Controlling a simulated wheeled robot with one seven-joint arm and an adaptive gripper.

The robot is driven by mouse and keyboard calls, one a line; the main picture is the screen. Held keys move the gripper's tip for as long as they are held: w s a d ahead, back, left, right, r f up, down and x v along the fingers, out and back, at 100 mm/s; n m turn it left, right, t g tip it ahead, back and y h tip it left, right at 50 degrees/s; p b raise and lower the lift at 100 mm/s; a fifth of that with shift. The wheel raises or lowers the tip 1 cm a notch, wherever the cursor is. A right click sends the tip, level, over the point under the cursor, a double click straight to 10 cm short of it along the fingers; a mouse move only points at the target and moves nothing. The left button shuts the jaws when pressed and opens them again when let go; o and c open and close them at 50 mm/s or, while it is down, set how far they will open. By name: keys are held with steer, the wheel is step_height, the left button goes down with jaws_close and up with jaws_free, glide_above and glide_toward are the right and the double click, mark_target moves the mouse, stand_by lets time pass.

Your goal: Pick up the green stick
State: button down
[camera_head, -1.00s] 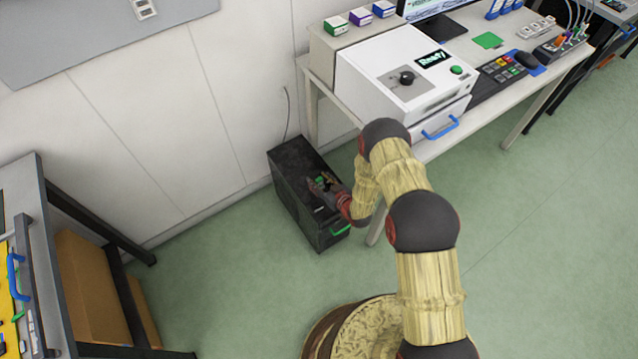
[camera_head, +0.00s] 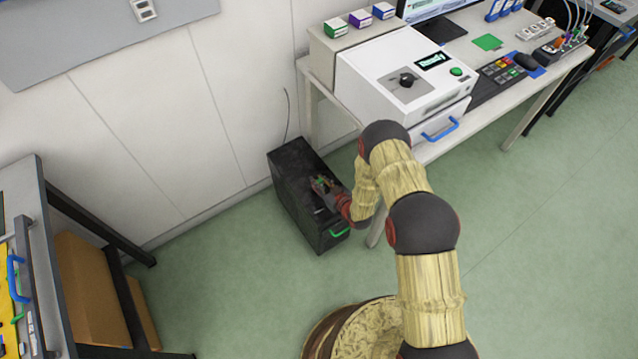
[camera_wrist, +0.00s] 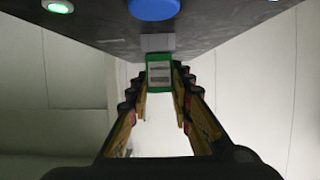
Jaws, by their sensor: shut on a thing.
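The green stick (camera_wrist: 159,72) shows in the wrist view as a small green block with a grey label. A grey piece (camera_wrist: 157,42) lies at its far end against the dark surface of the black box; I cannot tell whether the stick is plugged in there. My gripper (camera_wrist: 160,80) has its two fingers closed on the sides of the stick.
A blue round button (camera_wrist: 155,8) and a lit green button (camera_wrist: 58,6) sit on the dark surface near the stick. A white table (camera_head: 470,120) with a white machine (camera_head: 385,80) stands to the right. Green floor is open in front.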

mark_target(319, 180)
steer(key=shift+r, duration=0.15)
steer(key=shift+r, duration=0.25)
step_height(319, 180, up, 2)
steer(key=shift+r+p, duration=0.15)
steer(key=shift+p, duration=0.55)
steer(key=s+d+r+p, duration=0.6)
steer(key=d+r, duration=0.4)
steer(key=d, duration=0.2)
steer(key=shift+d, duration=0.3)
steer(key=shift+s, duration=0.1)
